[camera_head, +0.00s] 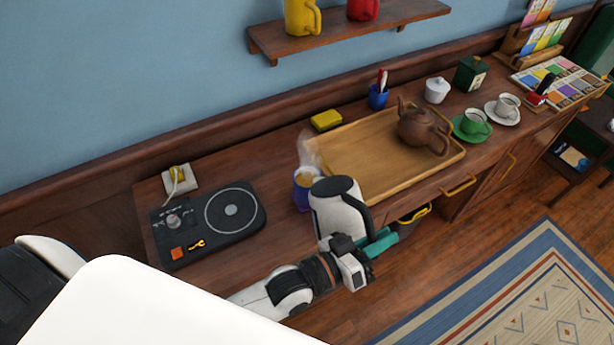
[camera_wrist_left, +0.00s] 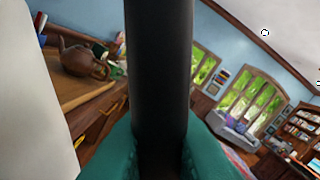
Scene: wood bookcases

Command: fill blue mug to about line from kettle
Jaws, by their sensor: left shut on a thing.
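My left gripper (camera_head: 380,244) is shut on the black handle of a white kettle (camera_head: 338,212); in the left wrist view its teal fingers clasp the dark handle (camera_wrist_left: 158,70), with the white body (camera_wrist_left: 30,110) at the left. The kettle is at the counter's front edge, just right of and in front of the blue mug (camera_head: 302,194). The mug stands on the counter, with brownish contents and steam above it. The kettle partly hides the mug's right side. I cannot make out the fill line, the spout or any stream. My right gripper is not in view.
A wooden tray (camera_head: 345,150) with a brown teapot (camera_head: 415,125) lies right behind the kettle. A black appliance with a round plate (camera_head: 232,210) is at the left. A yellow sponge (camera_head: 326,120), green cup (camera_head: 474,120) and white cup (camera_head: 507,105) stand farther back.

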